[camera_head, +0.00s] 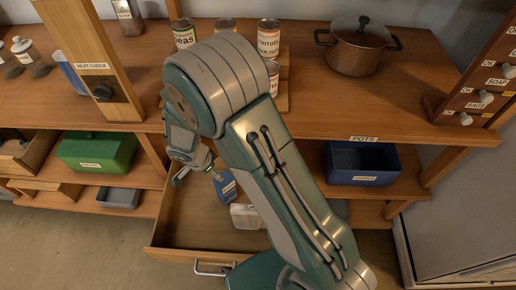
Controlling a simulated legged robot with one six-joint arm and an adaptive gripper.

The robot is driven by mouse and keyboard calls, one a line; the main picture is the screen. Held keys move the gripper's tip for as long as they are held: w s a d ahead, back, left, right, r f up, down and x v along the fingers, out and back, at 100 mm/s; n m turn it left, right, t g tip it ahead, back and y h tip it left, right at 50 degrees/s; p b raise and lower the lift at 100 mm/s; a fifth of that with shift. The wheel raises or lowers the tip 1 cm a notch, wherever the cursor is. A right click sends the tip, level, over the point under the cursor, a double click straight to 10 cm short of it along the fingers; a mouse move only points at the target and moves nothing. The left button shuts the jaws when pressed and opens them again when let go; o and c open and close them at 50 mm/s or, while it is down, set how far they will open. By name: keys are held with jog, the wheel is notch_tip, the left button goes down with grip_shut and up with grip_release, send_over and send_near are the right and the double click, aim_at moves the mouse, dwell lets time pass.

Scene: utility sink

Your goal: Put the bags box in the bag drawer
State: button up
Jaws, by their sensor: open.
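My gripper (197,174) is open above the left part of a pulled-out wooden drawer (185,228) under the counter. A small blue box (227,187) with a pale label stands in the drawer, close to the right of the fingertips; its lettering is too small to read. I cannot tell whether a finger touches it. A whitish item (246,216) lies in the drawer near it, partly hidden by my arm. No name label shows on the drawer. My arm covers the drawer's right side.
A lidded pot (358,48) and cans (269,40) stand on the counter. A dark blue bin (362,164) sits below the "POTS" label, and a green box (97,151) is on the left shelf. A wooden post (85,45) rises left of my gripper.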

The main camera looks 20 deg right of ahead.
jog(key=s+d+r+n+t+y, duration=0.1)
jog(key=s+d+r+n, duration=0.3)
jog(key=r, duration=0.6)
jog(key=w+d+r+n+t, duration=0.1)
jog(key=d+r, duration=0.4)
jog(key=r, duration=0.5)
jog(key=s+d+r+n+t+y, duration=0.1)
jog(key=s+d+r+n, duration=0.2)
jog(key=s, duration=0.4)
jog(key=s+d+r+n+t+y, duration=0.1)
jog(key=s+d+r+n, duration=0.2)
jog(key=s+r+n, duration=0.2)
jog(key=s+v, duration=0.1)
jog(key=v, duration=0.3)
jog(key=shift+s, duration=0.15)
